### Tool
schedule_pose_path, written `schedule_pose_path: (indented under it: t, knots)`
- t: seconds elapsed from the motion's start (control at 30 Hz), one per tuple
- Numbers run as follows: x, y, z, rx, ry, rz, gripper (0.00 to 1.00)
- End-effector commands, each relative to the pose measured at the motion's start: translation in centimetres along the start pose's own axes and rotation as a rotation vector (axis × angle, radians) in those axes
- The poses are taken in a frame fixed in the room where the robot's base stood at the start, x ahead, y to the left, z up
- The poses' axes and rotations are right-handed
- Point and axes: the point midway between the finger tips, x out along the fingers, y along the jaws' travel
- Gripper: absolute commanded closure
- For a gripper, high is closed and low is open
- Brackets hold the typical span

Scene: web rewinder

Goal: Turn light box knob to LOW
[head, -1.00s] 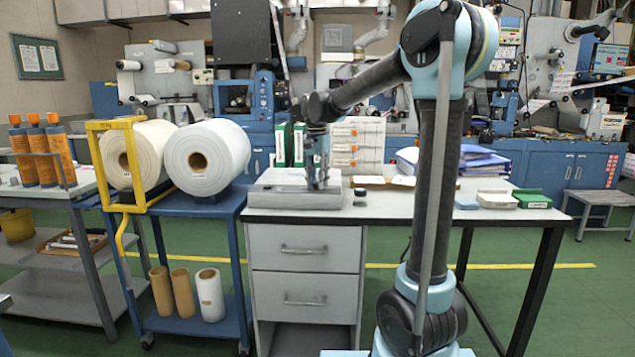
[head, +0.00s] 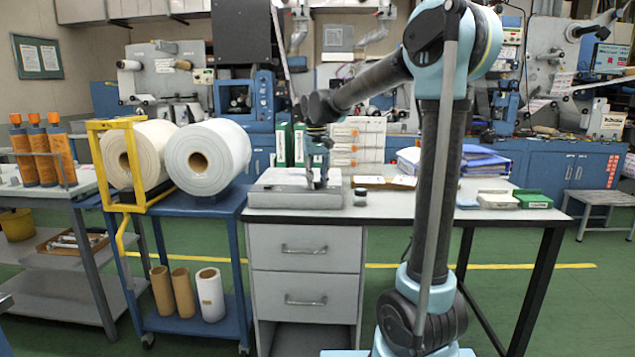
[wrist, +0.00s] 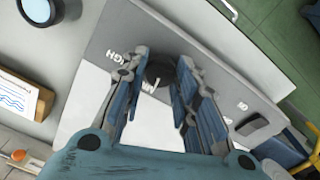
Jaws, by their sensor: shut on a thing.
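The light box (head: 275,199) is a low grey box on the left end of the desk. In the wrist view its grey control strip (wrist: 213,62) shows beside a white panel. The dark round knob (wrist: 159,75) sits between my fingers. A HIGH label lies to the left of the knob, and other lettering near it is partly hidden. My gripper (wrist: 163,65) points down at the strip with its blue fingers on either side of the knob, shut on it. In the head view my gripper (head: 318,180) is over the light box, and the knob cannot be made out.
A black switch (wrist: 251,125) is on the same strip. A dark round jar (head: 361,197) stands just right of the box. White rolls (head: 225,155) on a blue cart stand to the left. The desk's middle is mostly clear.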

Motion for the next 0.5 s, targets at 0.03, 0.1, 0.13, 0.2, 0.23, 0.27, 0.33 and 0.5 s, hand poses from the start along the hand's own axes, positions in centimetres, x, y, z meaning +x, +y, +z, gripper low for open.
schedule_pose_path:
  t: [0.03,0.1,0.13,0.2,0.23,0.27,0.33,0.5]
  knots:
    - [0.03,0.13,0.1,-0.043,0.0,0.003,0.96]
    - [0.03,0.13,0.11,-0.109,0.001,0.003,0.96]
    - [0.03,0.14,0.12,-0.138,0.002,0.003,0.96]
    - [0.03,0.14,0.13,-0.204,0.003,0.003,0.96]
    - [0.03,0.15,0.14,-0.232,0.004,0.003,0.96]
    - [0.04,0.15,0.14,-0.261,0.004,0.003,0.96]
    - [0.04,0.16,0.15,-0.327,0.006,0.003,0.96]
    - [0.04,0.17,0.14,-0.483,0.011,0.003,0.97]
